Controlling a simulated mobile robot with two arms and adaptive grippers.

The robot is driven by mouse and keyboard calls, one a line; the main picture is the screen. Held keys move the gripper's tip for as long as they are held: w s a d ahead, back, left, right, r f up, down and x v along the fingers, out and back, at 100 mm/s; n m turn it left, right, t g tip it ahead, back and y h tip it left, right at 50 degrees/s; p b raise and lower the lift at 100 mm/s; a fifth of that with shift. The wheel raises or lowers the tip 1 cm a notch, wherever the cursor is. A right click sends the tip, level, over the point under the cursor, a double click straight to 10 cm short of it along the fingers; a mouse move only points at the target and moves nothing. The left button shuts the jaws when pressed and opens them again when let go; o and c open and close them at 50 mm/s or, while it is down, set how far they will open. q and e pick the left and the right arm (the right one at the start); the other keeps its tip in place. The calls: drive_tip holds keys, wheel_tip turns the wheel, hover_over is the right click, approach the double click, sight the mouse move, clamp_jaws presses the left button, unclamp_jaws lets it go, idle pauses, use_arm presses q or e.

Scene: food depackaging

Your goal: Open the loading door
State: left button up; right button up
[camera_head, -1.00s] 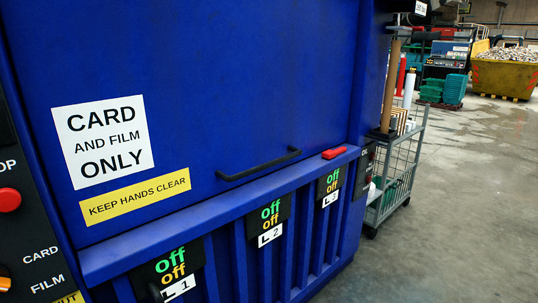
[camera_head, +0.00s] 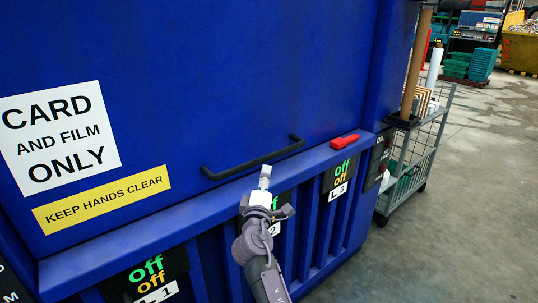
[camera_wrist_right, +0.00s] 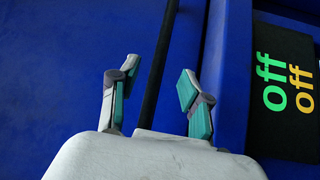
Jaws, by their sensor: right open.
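The loading door (camera_head: 200,80) is a large blue panel, and it looks closed. A black bar handle (camera_head: 254,158) runs across its lower part. My right gripper (camera_head: 264,178) is just below the handle's middle in the head view. In the right wrist view my right gripper (camera_wrist_right: 150,92) is open, with its two fingers on either side of the black handle (camera_wrist_right: 157,60). The handle runs between the fingers, and I cannot tell whether they touch it. A red latch-like piece (camera_head: 344,141) sits on the ledge right of the handle. My left gripper is not in view.
Black panels with "off" lettering (camera_head: 340,174) line the blue front below the ledge. A wire trolley (camera_head: 412,165) stands to the right, holding rolls and a wooden post.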

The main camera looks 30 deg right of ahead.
sight(270, 157)
drive_tip(key=p+x, duration=0.1)
drive_tip(key=x, duration=0.9)
drive_tip(key=shift+w+d+f, duration=0.15)
drive_tip(key=shift+w+d, duration=0.05)
drive_tip(key=shift+d, duration=0.1)
clamp_jaws()
